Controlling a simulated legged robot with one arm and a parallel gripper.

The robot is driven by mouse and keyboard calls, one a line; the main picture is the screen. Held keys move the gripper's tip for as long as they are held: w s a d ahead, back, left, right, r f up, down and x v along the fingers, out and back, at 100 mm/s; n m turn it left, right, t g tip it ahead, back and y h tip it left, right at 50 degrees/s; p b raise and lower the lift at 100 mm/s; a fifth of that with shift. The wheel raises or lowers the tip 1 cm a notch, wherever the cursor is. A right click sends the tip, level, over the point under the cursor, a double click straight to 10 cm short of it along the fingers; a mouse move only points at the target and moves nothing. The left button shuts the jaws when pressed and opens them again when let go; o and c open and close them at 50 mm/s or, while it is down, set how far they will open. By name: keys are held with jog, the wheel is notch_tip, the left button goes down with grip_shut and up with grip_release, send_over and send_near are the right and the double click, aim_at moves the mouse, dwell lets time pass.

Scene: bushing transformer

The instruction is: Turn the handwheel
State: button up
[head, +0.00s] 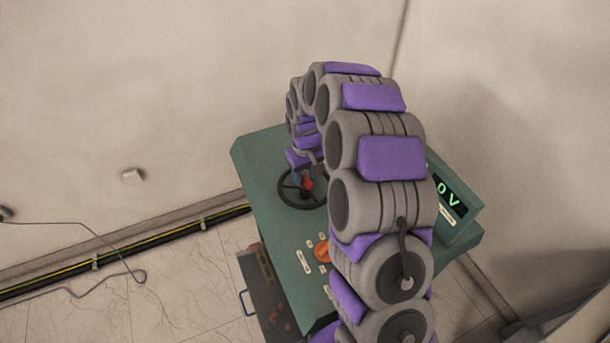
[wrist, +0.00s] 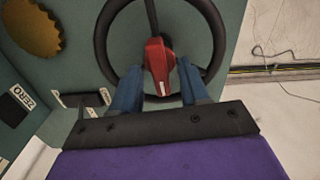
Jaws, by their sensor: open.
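The handwheel (head: 288,198) is a black ring with spokes on top of a green control cabinet (head: 262,160). A red part sits at its hub in both views. In the wrist view the wheel (wrist: 106,62) fills the upper middle, and the red part (wrist: 157,60) points toward me. My gripper (wrist: 158,80) has two blue fingers, apart, one on each side of the red part. I cannot tell whether they touch it. In the head view my gripper (head: 303,178) is over the wheel's hub, partly hidden by my arm.
A display (head: 450,198) reading "0 V" stands on the cabinet's right. An orange knob (head: 322,251) with labels is nearer the front. In the wrist view a brown-gold knob (wrist: 32,28) and a "ZERO" label (wrist: 20,96) are at left. A wall and cables (head: 150,240) lie left of the cabinet.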

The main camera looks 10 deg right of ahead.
jog(key=shift+f, duration=0.25)
grip_shut()
dwell(0.3)
